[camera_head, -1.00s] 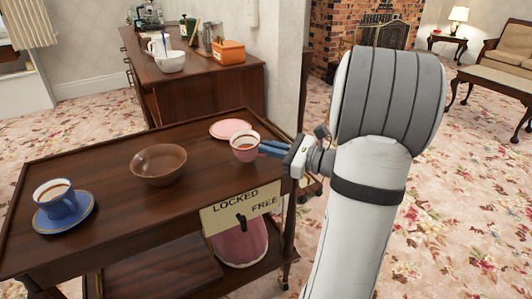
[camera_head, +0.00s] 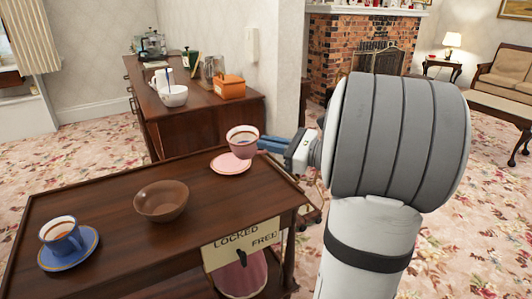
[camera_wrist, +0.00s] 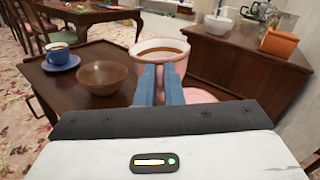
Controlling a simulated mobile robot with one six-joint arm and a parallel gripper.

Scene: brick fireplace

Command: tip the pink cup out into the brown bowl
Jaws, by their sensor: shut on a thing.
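The pink cup (camera_head: 243,143) holds brown liquid and is roughly upright, raised above the cart top over the pink saucer (camera_head: 231,164). My gripper (camera_head: 268,146) is shut on the cup from its right side. In the wrist view the blue fingers (camera_wrist: 160,85) reach to the pink cup (camera_wrist: 168,50), whose liquid shows inside the rim. The brown bowl (camera_head: 161,200) stands on the cart top to the left and nearer than the cup, and looks empty. It also shows in the wrist view (camera_wrist: 103,78), left of the fingers.
A blue cup (camera_head: 62,237) with brown liquid sits on a blue saucer (camera_head: 68,254) at the cart's left. The dark wooden cart (camera_head: 110,215) has a raised edge and a sign (camera_head: 241,243). A sideboard behind holds a white bowl (camera_head: 174,96) and an orange box (camera_head: 229,87). Bare cart top surrounds the brown bowl.

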